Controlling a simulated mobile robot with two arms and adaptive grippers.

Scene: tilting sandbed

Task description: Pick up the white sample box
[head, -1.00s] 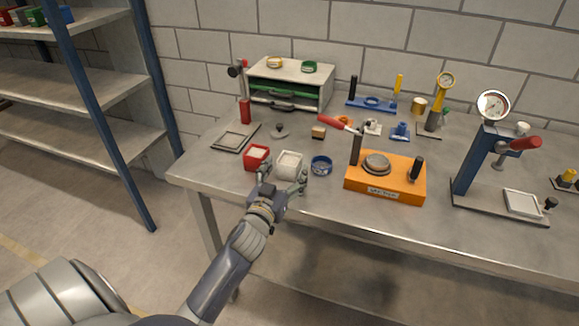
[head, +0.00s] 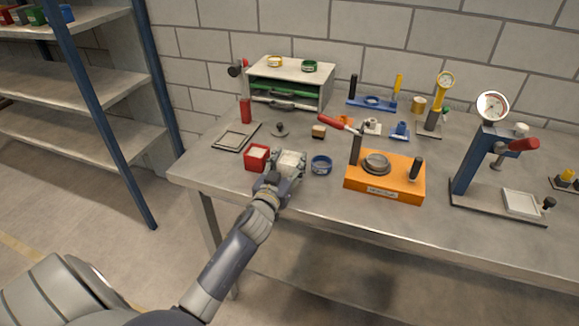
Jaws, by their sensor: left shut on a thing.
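The white sample box (head: 291,160) stands on the metal workbench near its front edge, left of centre in the head view. It is a small open-topped box with pale contents. My left gripper (head: 287,168) reaches it from the front and is shut on it, with its fingers at the box's sides. The fingers and palm hide the lower front of the box. I cannot tell whether it is lifted off the bench. My right gripper is not in view.
The orange base (head: 385,190) with a red-handled lever is further right. A grey tray (head: 237,137) lies behind the red box.

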